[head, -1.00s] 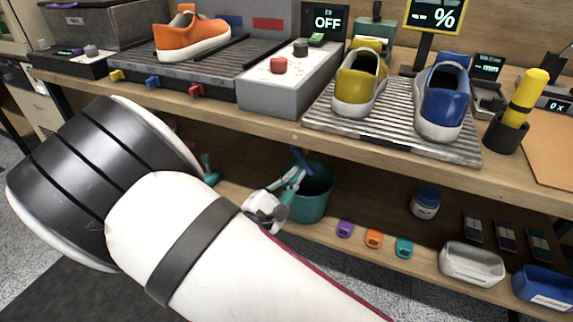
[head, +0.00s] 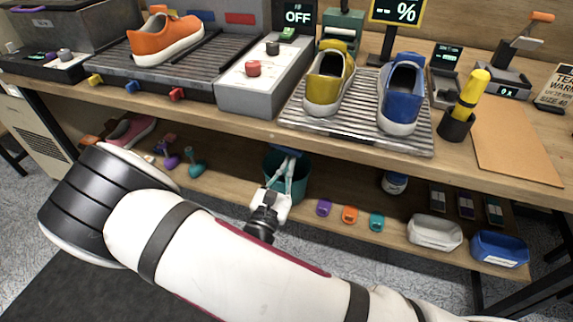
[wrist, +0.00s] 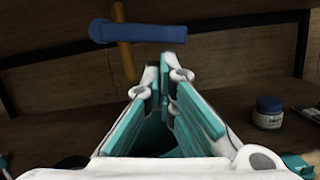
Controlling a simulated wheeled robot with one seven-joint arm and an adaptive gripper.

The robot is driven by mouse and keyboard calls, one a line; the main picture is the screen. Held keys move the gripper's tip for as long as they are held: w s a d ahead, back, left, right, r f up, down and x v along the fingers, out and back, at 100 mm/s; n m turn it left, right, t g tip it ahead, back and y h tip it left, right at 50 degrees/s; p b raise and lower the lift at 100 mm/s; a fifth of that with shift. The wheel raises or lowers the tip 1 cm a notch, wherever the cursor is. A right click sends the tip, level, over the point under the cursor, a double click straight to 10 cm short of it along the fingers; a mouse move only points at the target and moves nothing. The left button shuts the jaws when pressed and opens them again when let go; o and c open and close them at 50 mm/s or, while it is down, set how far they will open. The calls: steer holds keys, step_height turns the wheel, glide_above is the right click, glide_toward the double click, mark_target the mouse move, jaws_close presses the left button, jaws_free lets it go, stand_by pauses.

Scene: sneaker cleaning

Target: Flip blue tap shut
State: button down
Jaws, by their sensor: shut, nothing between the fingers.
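The blue tap's lever (wrist: 140,32) lies nearly level in the wrist view, across an upright brownish pipe (wrist: 125,60) under the bench. In the head view a bit of blue (head: 284,149) shows below the bench edge, just beyond my fingertips. My gripper (head: 288,158) reaches under the bench above a teal bucket (head: 301,182). In the wrist view my gripper (wrist: 164,66) has its teal-padded fingers together and empty, pointing at the pipe just below the lever. I cannot tell whether they touch it.
The bench edge (head: 250,125) overhangs my gripper. The lower shelf (head: 235,205) holds small coloured clips, a white bin (head: 434,232), a blue bin (head: 498,248) and a jar (wrist: 268,112). Yellow, blue and red knobs (head: 132,87) line the tray front above.

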steer(key=s+a+f, duration=0.4)
steer(key=s+f, duration=0.2)
steer(key=s, duration=0.2)
steer(key=shift+s+a+b, duration=0.3)
steer(key=shift+s+b, duration=0.05)
steer(key=shift+b, duration=0.05)
stand_by(0.4)
